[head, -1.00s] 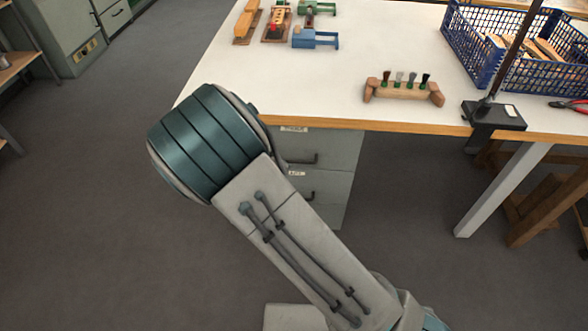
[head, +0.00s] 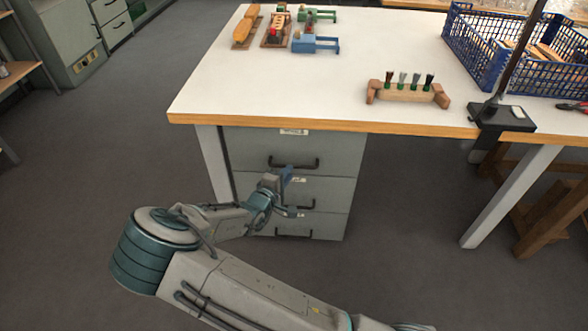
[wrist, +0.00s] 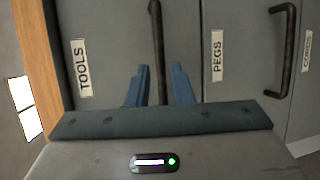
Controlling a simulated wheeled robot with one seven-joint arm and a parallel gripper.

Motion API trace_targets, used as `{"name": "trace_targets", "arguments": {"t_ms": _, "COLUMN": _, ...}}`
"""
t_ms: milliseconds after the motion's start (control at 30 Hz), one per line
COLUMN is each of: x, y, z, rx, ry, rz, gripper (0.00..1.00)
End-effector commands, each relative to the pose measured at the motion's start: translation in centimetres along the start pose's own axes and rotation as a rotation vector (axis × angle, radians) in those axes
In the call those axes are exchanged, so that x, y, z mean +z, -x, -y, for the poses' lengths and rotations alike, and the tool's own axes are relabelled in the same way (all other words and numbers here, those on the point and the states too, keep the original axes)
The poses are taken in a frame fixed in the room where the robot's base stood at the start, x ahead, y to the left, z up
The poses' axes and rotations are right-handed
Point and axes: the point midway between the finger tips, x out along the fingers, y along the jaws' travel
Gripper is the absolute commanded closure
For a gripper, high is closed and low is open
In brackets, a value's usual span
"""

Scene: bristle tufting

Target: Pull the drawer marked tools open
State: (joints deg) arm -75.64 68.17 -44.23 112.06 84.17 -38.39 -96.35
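The tools drawer is the top drawer (head: 250,148) of the grey cabinet under the bench, and it is shut. In the wrist view its TOOLS label (wrist: 82,68) and its dark bar handle (wrist: 157,40) show sideways. The handle also shows in the head view (head: 293,164). My gripper (wrist: 160,80) is open and empty, its two blue fingers lying on either side of the handle bar in the wrist view. I cannot tell how deep the bar sits between them. In the head view my gripper (head: 289,191) is in front of the cabinet, partly covering the middle drawer.
Below are the PEGS drawer (wrist: 238,85) and a bottom drawer (head: 330,226), both shut. The bench top (head: 300,95) overhangs the cabinet; it holds a brush block (head: 408,93), a blue crate (head: 478,60) and small fixtures. The floor in front is clear.

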Motion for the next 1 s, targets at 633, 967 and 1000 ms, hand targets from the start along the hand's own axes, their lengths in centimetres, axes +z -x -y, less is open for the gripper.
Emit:
{"name": "trace_targets", "arguments": {"t_ms": 633, "x": 0.0, "y": -5.5, "z": 0.0, "rx": -0.001, "ry": -0.001, "rz": 0.000, "gripper": 0.80}}
{"name": "trace_targets", "arguments": {"t_ms": 967, "x": 0.0, "y": -5.5, "z": 0.0, "rx": -0.001, "ry": -0.001, "rz": 0.000, "gripper": 1.00}}
{"name": "trace_targets", "arguments": {"t_ms": 1000, "x": 0.1, "y": -5.4, "z": 0.0, "rx": -0.001, "ry": -0.001, "rz": 0.000, "gripper": 1.00}}
